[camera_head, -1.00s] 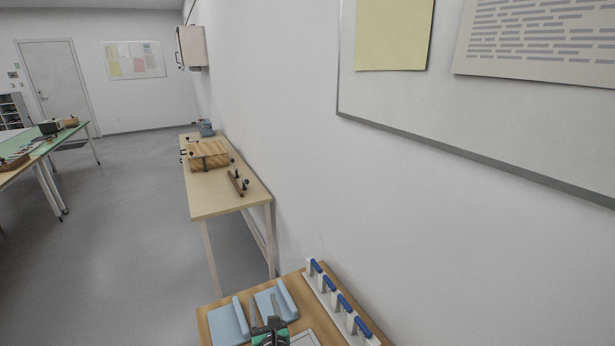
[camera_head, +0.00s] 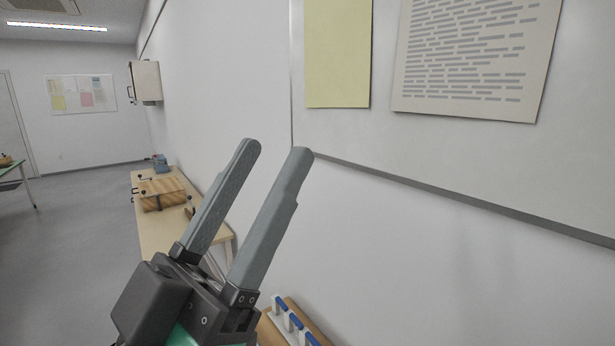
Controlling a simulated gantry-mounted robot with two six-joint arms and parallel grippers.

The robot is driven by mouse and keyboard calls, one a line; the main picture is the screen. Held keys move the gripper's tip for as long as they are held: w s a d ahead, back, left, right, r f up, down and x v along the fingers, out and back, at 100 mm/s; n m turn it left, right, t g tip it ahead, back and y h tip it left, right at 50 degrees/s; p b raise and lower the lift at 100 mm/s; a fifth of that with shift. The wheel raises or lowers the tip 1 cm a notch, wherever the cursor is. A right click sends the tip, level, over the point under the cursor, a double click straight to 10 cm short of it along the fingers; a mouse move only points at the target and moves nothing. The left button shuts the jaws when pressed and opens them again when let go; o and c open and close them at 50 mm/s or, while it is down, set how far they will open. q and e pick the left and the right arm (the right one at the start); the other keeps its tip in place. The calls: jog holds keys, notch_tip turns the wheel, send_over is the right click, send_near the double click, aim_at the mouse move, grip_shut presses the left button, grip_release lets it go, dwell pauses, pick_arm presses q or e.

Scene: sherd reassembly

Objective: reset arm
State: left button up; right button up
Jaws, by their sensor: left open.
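My left gripper (camera_head: 276,152) is large in the camera_head view, raised and pointing up and to the right. Its two long grey fingers stand apart with nothing between them, so it is open and empty. White wall shows behind the fingertips. The gripper hides much of the near wooden table (camera_head: 318,334) below it. My right gripper is not in view.
A rack with blue-topped white parts (camera_head: 290,322) stands on the near table at the bottom. Farther off, a bench (camera_head: 160,226) against the wall carries a wooden box (camera_head: 162,194). A board (camera_head: 420,170) hangs on the right wall. Open floor (camera_head: 80,230) lies left.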

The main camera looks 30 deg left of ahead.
pick_arm(q)
notch_tip(320, 180, up, 38)
jog(key=p, duration=3.7)
jog(key=shift+r+h+p, duration=0.15)
jog(key=shift+h+p, duration=0.15)
jog(key=shift+p, duration=0.05)
jog(key=shift+o, duration=0.5)
jog(key=shift+f, duration=0.25)
